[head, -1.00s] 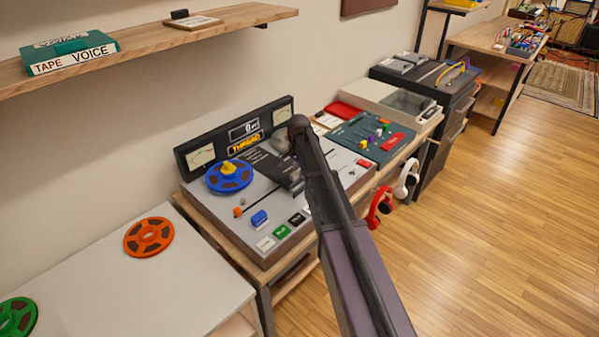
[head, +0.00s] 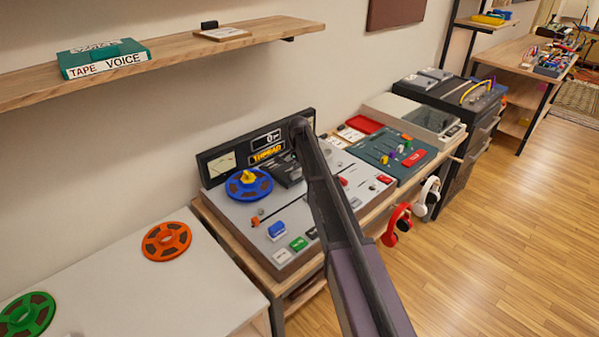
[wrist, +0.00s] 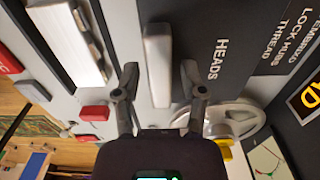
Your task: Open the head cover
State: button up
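The tape machine (head: 245,215) stands on a wooden bench in the head view, with a blue reel (head: 262,188) on its left. The dark head cover (head: 285,172) lies right of that reel, partly hidden by my arm. In the wrist view the dark panel lettered HEADS (wrist: 222,95) fills the middle right. A pale grey bar (wrist: 158,50) runs along its left edge. My gripper (wrist: 160,78) is open, with one finger on each side of the bar and a visible gap on both sides. The head view hides my fingers behind the arm.
Red buttons (wrist: 95,113) lie left of the gripper. A shelf (head: 180,52) overhangs at the back left. The floor in front is clear.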

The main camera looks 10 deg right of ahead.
dwell(0.4)
jog(key=s+d, duration=0.4)
jog(key=s, duration=0.1)
jog(key=s+d, duration=0.2)
jog(key=s, duration=0.1)
jog(key=shift+s, duration=0.25)
jog(key=shift+s+d+r+p, duration=0.15)
jog(key=shift+r+p, duration=0.15)
notch_tip(320, 180, up, 2)
jog(key=shift+r+p, duration=0.15)
jog(key=shift+p, duration=1)
notch_tip(320, 180, up, 11)
jog(key=p, duration=1.1)
jog(key=s+f+n+b, duration=0.2)
jog(key=s+n, duration=0.2)
jog(key=s, duration=0.7)
jog(key=s+f+n+b, duration=0.3)
jog(key=s+n, duration=0.1)
jog(key=s, duration=0.7)
jog(key=shift+s, duration=0.2)
